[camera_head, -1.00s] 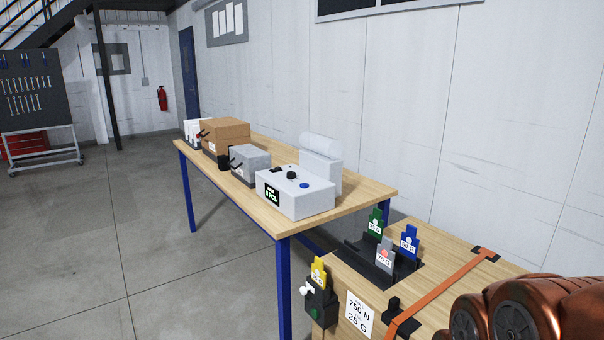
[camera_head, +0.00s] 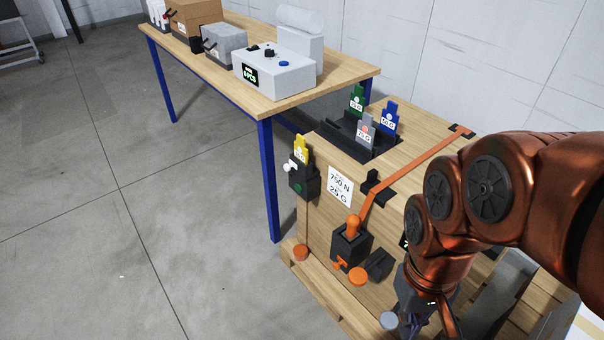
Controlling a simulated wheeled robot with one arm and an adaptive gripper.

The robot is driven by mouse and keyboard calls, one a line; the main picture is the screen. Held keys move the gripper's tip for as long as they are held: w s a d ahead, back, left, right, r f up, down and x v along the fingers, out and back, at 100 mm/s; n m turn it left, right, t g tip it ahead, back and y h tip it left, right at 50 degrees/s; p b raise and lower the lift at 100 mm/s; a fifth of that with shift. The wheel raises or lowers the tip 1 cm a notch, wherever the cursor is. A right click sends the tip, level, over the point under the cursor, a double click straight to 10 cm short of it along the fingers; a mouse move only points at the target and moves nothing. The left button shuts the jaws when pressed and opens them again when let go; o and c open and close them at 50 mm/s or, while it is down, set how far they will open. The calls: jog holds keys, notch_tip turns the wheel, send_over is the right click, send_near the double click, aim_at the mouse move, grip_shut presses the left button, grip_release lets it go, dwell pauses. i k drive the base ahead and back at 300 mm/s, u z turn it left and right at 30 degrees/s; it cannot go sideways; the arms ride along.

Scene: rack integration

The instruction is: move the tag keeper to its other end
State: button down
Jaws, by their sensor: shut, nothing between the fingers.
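A black tag holder (camera_head: 304,183) is fixed to the upper left corner of the wooden crate. A yellow tag (camera_head: 301,150) stands upright in its top. The holder has a white knob (camera_head: 290,166) at its left and a green round spot (camera_head: 298,188) low on its face. I cannot tell for certain which part is the keeper; the white knob sits at the holder's upper left. My gripper (camera_head: 413,326) is shut at the bottom edge, right of the holder and well apart from it. It is partly cut off by the frame and my arm.
A black box with an orange knob (camera_head: 353,226) and an orange strap (camera_head: 415,178) are on the crate (camera_head: 318,214). Green, grey and blue tags stand in a black rack (camera_head: 345,134) on top. A workbench (camera_head: 362,82) with devices stands behind.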

aim_at(287, 167)
jog(key=k, duration=0.6)
jog(key=u, duration=0.6)
jog(key=i, duration=0.4)
jog(key=u, duration=0.7)
jog(key=i, duration=0.85)
jog(key=z, duration=0.1)
